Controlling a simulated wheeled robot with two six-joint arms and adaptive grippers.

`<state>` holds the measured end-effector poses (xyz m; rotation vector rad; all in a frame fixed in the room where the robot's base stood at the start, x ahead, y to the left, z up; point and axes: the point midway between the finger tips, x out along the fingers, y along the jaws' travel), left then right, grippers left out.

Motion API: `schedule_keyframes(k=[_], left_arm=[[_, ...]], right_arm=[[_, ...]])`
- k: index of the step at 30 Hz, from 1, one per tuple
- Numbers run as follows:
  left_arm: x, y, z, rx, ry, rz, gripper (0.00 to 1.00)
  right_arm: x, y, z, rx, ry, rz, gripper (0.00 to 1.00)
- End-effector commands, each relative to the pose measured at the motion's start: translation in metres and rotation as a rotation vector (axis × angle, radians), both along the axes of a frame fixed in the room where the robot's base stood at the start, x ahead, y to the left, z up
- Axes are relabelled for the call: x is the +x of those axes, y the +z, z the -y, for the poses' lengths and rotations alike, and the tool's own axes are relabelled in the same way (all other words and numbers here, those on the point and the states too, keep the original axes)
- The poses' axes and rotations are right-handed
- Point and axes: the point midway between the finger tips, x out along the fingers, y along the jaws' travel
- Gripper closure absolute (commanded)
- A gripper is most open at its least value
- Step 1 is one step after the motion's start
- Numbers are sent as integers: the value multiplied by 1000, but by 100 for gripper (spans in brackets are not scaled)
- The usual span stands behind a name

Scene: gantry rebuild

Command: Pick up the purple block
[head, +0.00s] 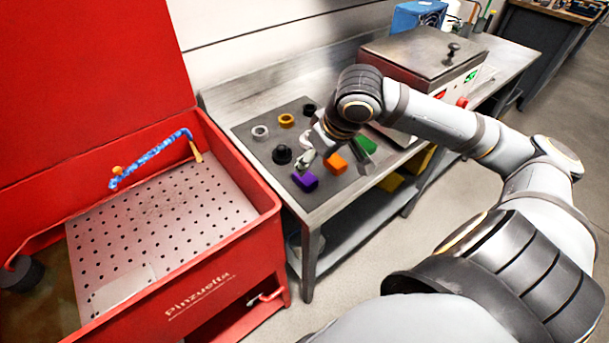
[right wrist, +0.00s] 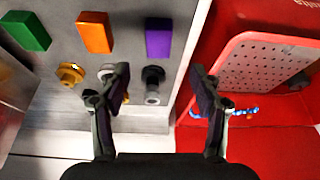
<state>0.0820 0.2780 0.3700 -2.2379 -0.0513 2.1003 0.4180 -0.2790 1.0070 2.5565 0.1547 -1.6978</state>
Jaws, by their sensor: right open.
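The purple block (head: 305,181) lies on the dark mat (head: 246,132) near the front left corner of the steel bench. In the right wrist view the purple block (right wrist: 158,38) is ahead of my fingers, above the gap between them and apart from them. My right gripper (head: 308,154) is over the mat, just behind the purple block in the head view. My left gripper is not in view.
An orange block (head: 335,164) and a green block (head: 366,145) lie right of the purple block. A black round part (head: 282,154), a grey ring (head: 260,132) and a yellow ring (head: 286,121) are also on the mat. A red parts washer (head: 235,243) stands left of the bench.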

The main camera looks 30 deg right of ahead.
Motion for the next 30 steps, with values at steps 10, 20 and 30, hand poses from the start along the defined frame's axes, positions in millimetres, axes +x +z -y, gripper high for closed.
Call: schedule_keyframes(k=[10, 20, 30], left_arm=[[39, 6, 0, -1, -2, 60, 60], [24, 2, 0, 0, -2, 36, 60], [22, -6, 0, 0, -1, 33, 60]], right_arm=[[10, -30, -3, 7, -9, -4, 36], [14, -43, -3, 6, -9, -8, 36], [31, -82, -2, 3, -8, -6, 36]])
